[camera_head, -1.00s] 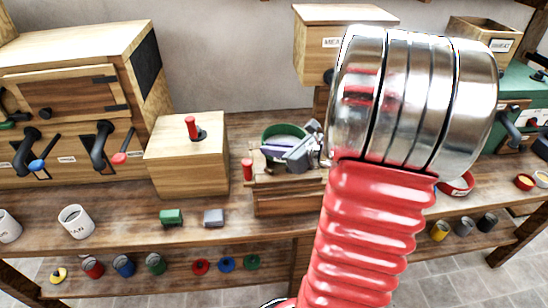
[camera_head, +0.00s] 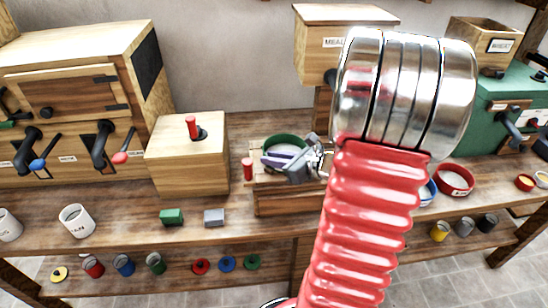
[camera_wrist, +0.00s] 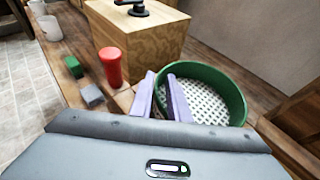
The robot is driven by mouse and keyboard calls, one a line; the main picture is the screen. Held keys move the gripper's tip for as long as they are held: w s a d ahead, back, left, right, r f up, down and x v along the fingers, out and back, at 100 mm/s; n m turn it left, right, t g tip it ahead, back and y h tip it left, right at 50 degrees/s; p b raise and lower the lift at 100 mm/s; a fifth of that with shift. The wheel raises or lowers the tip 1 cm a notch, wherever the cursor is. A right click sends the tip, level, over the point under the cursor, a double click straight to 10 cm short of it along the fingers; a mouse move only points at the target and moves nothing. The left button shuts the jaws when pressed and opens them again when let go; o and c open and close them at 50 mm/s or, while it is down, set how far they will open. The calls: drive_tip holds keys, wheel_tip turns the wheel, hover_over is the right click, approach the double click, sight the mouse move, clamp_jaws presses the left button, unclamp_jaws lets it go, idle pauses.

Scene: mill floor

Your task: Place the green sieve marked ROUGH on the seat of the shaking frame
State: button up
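The green sieve (camera_head: 285,138) is over the top of the wooden shaking frame (camera_head: 283,202), which has a red knob (camera_head: 248,168) at its left. I cannot tell whether its underside touches the seat. The wrist view shows its green wall (camera_wrist: 236,90) and pale coarse mesh (camera_wrist: 207,103). No ROUGH marking is readable. My gripper (camera_head: 278,158) reaches in from the right, its purple fingers closed about the sieve's near rim. In the wrist view the fingers (camera_wrist: 163,92) stand close together, one outside the sieve and one inside. The red knob (camera_wrist: 110,66) is left of them.
A wooden box (camera_head: 187,160) with a red-handled crank stands left of the frame. Green (camera_head: 171,217) and grey (camera_head: 214,218) blocks lie in front. Red (camera_head: 455,179) and blue (camera_head: 427,193) round sieves are to the right. A MEAL bin (camera_head: 325,55) stands behind.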

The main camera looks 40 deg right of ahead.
drive_tip(key=o, duration=0.3)
drive_tip(key=shift+v, duration=6.05)
drive_tip(key=shift+w+a, duration=0.1)
